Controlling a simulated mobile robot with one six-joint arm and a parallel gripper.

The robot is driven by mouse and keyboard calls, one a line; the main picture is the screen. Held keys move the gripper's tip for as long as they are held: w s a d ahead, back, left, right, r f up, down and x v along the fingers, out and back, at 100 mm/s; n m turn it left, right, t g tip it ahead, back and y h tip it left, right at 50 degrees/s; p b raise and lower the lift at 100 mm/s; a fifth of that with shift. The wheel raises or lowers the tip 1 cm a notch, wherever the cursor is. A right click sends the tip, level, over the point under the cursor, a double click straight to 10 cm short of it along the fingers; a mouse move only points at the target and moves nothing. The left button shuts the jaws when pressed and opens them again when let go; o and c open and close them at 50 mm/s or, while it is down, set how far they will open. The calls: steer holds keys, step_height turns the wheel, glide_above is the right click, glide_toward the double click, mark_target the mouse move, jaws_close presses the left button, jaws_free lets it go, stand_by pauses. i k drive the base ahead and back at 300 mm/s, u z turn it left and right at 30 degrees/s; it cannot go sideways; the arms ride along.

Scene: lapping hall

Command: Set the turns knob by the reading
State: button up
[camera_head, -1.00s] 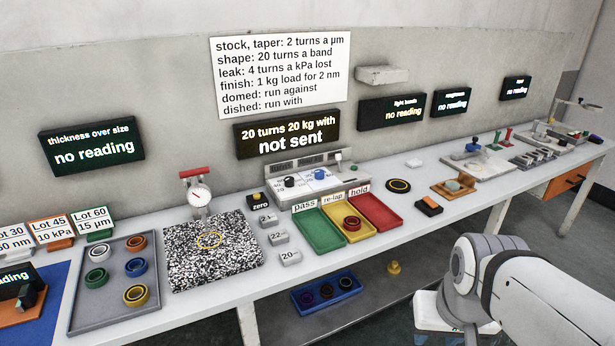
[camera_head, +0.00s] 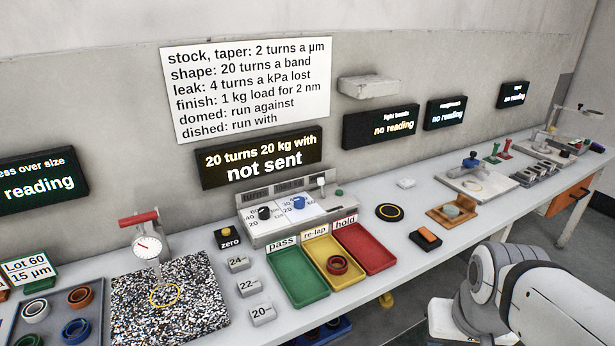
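The turns knob (camera_head: 264,213) is a black knob on the left dial of a light grey control box on the bench, under a label reading turns. A blue knob (camera_head: 299,203) sits on the dial to its right. The screen (camera_head: 262,158) above reads "20 turns 20 kg with, not sent". The thickness screen (camera_head: 40,180), partly cut off, shows "reading"; the light bands screen (camera_head: 382,125), roughness screen (camera_head: 446,113) and far right screen (camera_head: 513,94) read "no reading". My gripper is out of view; only my arm shows at lower right.
The rule sheet (camera_head: 247,88) hangs on the wall. A dial gauge (camera_head: 148,247) stands on a speckled plate (camera_head: 190,310).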

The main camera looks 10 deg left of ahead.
mark_target(263, 213)
steer(key=u, duration=0.5)
steer(key=i, duration=1.15)
steer(key=u, duration=0.8)
